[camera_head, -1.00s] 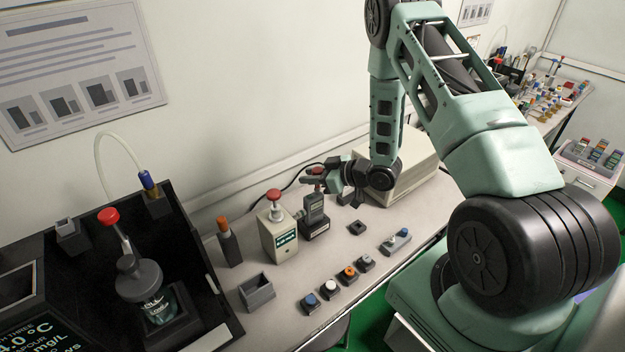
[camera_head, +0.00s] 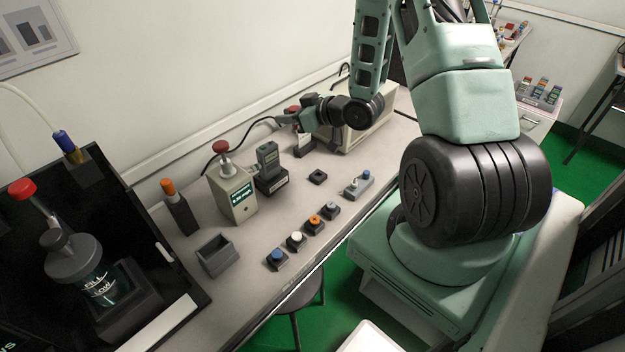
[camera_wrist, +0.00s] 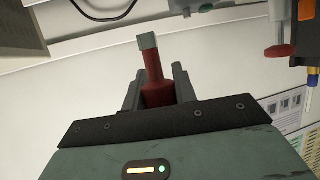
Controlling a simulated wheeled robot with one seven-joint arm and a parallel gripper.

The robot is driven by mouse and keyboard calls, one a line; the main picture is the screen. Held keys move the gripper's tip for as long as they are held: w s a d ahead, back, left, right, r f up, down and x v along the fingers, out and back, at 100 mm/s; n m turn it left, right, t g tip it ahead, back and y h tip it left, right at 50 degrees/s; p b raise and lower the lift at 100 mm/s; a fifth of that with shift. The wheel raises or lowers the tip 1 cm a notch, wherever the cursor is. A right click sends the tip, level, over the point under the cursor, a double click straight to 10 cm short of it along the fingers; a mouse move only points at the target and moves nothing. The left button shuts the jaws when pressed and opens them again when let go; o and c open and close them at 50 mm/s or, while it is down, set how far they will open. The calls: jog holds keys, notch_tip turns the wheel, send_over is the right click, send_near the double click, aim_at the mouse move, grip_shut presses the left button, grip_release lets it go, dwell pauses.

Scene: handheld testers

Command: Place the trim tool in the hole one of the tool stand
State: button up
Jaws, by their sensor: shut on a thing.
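My gripper (camera_head: 284,118) is at the back of the bench, above and behind the upright handheld tester. It is shut on a red tool, taken as the trim tool (camera_wrist: 156,90). In the wrist view the tool's red body lies between the two dark fingers, and its grey end points away from the palm. In the head view only a small red part (camera_head: 293,109) shows at the gripper. No numbered hole is readable.
The handheld tester (camera_head: 268,157) sits in a dark cradle. A beige device with a red knob (camera_head: 232,190) stands left of it. A beige box (camera_head: 345,135) is behind my wrist. Several coloured-button blocks (camera_head: 297,241), an empty grey holder (camera_head: 215,254) and an orange-topped tool (camera_head: 176,203) are nearer.

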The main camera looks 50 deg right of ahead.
aim_at(314, 172)
jog(key=shift+s+d+f+m+h+b, duration=0.5)
jog(key=shift+s+d+f, duration=0.25)
jog(key=shift+f, duration=2)
jog(key=shift+s+d+f+m+h+b, duration=0.35)
jog(key=shift+s+d+f+h+b, duration=0.35)
jog(key=shift+f, duration=2.05)
jog(key=shift+s+d+f+m+h+b, duration=0.45)
jog(key=shift+s+d+f, duration=0.35)
jog(key=shift+f, duration=1.95)
jog(key=shift+w+d+f, duration=0.1)
jog(key=shift+w, duration=0.05)
jog(key=o, duration=0.6)
jog(key=shift+f, duration=0.1)
jog(key=o, duration=0.4)
jog(key=shift+o, duration=0.2)
